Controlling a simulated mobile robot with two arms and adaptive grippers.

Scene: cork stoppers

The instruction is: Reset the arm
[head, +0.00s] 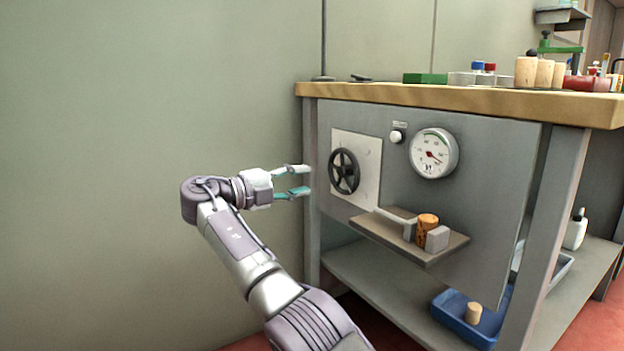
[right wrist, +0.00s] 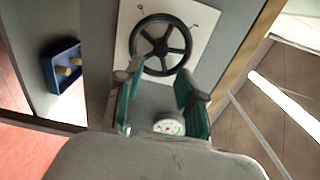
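My right gripper (head: 293,181) is open and empty in the head view, just left of the grey workbench panel. Its two teal fingers are apart, with a clear gap between them. They point toward the panel side with the black handwheel (head: 344,171), which is on a white plate. In the right wrist view the open fingers (right wrist: 157,88) frame the handwheel (right wrist: 160,45) beyond them, and a round gauge shows low between them. I cannot tell the exact distance to the wheel. My left gripper is not in view.
A dial gauge (head: 434,153) and white knob (head: 396,137) are on the panel. A small shelf (head: 442,255) juts out with an orange-brown cork (head: 427,227) between grey blocks. A blue tray (head: 452,325) is below. Corks (head: 543,73) stand on the wooden bench top (head: 460,97). The left wall side is clear.

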